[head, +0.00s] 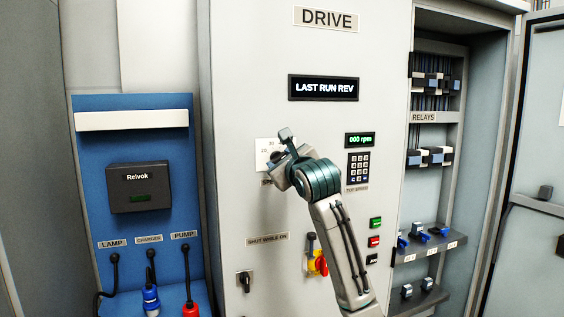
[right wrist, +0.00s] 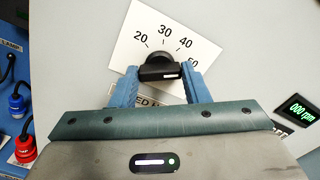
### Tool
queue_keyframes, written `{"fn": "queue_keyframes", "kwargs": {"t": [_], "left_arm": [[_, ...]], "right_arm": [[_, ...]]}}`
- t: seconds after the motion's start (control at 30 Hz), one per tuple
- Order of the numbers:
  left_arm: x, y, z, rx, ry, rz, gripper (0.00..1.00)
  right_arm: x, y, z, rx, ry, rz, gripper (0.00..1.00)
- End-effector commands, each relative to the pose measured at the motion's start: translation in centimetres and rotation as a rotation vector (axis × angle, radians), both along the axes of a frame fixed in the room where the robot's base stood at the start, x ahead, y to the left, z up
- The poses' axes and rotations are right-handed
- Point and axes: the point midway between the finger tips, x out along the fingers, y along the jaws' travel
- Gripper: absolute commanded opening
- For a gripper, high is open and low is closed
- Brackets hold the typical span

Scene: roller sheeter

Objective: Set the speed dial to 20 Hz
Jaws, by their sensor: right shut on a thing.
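The speed dial (right wrist: 160,62) is a black knob on a white scale plate (right wrist: 128,38), marked 20, 30, 40 and 50 in the right wrist view. A white mark shows on the knob's bar, but I cannot tell which number it points to. My right gripper (right wrist: 158,76) is shut on the knob, with one blue finger on each side of the bar. In the head view my right gripper (head: 278,165) covers most of the dial, and the plate (head: 264,146) shows behind it. My left gripper is out of view.
The green display (head: 360,140) reads 000 rpm, above a keypad (head: 358,167). The upper display (head: 323,88) reads LAST RUN REV. A red-and-yellow switch (head: 317,263) and push buttons (head: 375,223) sit close to my right arm. A blue panel (head: 90,190) stands left.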

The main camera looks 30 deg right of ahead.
Motion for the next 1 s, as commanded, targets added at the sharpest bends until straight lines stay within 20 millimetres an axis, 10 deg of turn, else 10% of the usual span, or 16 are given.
{"fn": "queue_keyframes", "kwargs": {"t": [1.0], "left_arm": [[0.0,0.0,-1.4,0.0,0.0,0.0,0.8]], "right_arm": [[0.0,0.1,-0.1,-0.842,0.203,-0.001,0.19]]}}
